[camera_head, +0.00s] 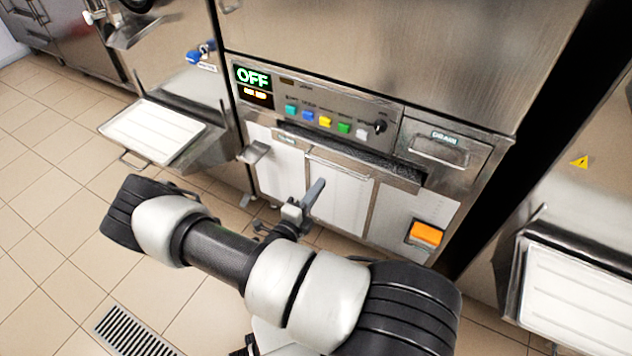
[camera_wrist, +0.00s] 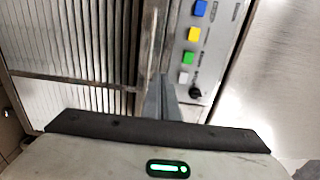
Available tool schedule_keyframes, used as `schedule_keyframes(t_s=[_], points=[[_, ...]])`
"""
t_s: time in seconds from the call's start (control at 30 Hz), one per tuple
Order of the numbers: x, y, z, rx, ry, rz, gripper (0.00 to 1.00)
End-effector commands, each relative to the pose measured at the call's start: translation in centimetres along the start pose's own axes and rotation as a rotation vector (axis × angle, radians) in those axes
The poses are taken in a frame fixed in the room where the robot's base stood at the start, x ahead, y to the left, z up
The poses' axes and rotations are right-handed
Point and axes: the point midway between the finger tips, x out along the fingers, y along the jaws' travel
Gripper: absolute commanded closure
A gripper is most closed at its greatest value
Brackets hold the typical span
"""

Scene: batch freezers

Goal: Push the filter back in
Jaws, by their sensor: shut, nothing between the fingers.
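The filter appears to be the pale framed panel (camera_head: 340,197) low on the front of the middle machine. In the wrist view a finely ribbed panel (camera_wrist: 65,38) with a metal frame fills the left side. My gripper (camera_head: 318,184) is shut and empty, its fingers pointing up toward the machine front at the panel's left edge. In the wrist view the closed fingers (camera_wrist: 161,80) overlap the frame between the ribbed panel and the button strip. I cannot tell whether they touch it, nor how far the panel stands out.
Above the panel is a control strip (camera_head: 320,118) with coloured buttons, a black knob and an OFF display (camera_head: 254,77). A drain drawer (camera_head: 437,150) and an orange switch (camera_head: 426,233) sit to the right. White trays stick out at left (camera_head: 152,130) and right (camera_head: 575,290).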

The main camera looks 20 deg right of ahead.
Motion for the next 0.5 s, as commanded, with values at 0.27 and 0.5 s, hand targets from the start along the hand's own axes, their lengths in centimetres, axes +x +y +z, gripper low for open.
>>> schedule_keyframes(t_s=[0.27,0.5], points=[[6.2,0.2,-0.1,0.004,0.003,-0.001,1.0],[10.1,0.1,0.0,0.005,0.002,-0.001,1.0]])
